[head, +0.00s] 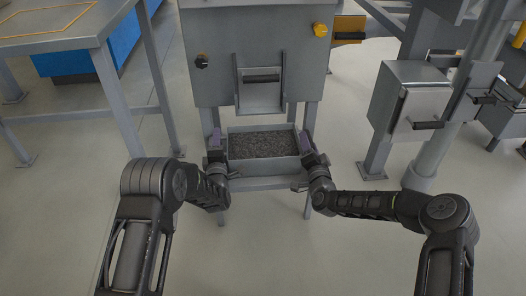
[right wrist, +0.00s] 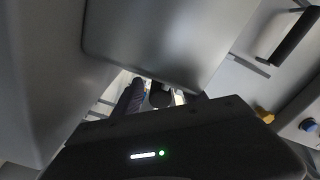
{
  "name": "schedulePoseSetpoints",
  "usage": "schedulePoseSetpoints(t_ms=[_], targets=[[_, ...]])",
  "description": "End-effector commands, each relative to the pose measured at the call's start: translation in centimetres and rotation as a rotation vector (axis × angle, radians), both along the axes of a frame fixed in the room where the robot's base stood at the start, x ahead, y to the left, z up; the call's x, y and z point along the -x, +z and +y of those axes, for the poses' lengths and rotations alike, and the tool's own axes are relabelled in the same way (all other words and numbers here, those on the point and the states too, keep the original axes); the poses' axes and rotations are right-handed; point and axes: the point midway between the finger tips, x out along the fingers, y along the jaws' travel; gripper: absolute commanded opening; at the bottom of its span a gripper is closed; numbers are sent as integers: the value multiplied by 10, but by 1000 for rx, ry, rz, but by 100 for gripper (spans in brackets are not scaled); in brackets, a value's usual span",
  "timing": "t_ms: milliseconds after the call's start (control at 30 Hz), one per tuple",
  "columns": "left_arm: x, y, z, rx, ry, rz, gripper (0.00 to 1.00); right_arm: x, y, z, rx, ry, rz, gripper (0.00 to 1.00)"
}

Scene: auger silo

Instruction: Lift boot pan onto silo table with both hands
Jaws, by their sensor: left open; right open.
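The boot pan (head: 264,131) is a grey rectangular tray filled with dark grains. It sits level on a low stand beneath the grey silo housing in the head view. Purple pieces that look like handles show at its left and right ends. My left gripper (head: 215,152) is at the pan's left end, open. My right gripper (head: 309,151) is at the right end, open. The arms partly hide the fingertips, so I cannot tell whether they touch the handles. The right wrist view shows a finger-like dark part (right wrist: 160,96) close to a grey surface.
The silo housing (head: 215,85) with a black-handled hatch (head: 261,88) stands right above and behind the pan. A table (head: 50,47) with a yellow outline is at the upper left. Grey boxes (head: 410,100) with black handles are at the right. The floor in front is clear.

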Motion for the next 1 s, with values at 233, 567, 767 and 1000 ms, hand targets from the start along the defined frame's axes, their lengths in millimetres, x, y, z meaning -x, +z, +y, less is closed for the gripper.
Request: schedulePoseSetpoints(t_ms=[233, 567, 767, 1000], targets=[[-3, 0, 0, 0, 0, 1, 49, -5, 0, 0, 0, -1, -1, 49], [-3, 0, 0, 0, 0, 0, 37, -5, 0, 0, 0, -1, -1, 38], [-3, 0, 0, 0, 0, 0, 21, -5, 0, 0, 0, -1, -1, 21], [-3, 0, 0, 0, 0, 0, 1, -5, 0, 0, 0, -1, 0, 2]])
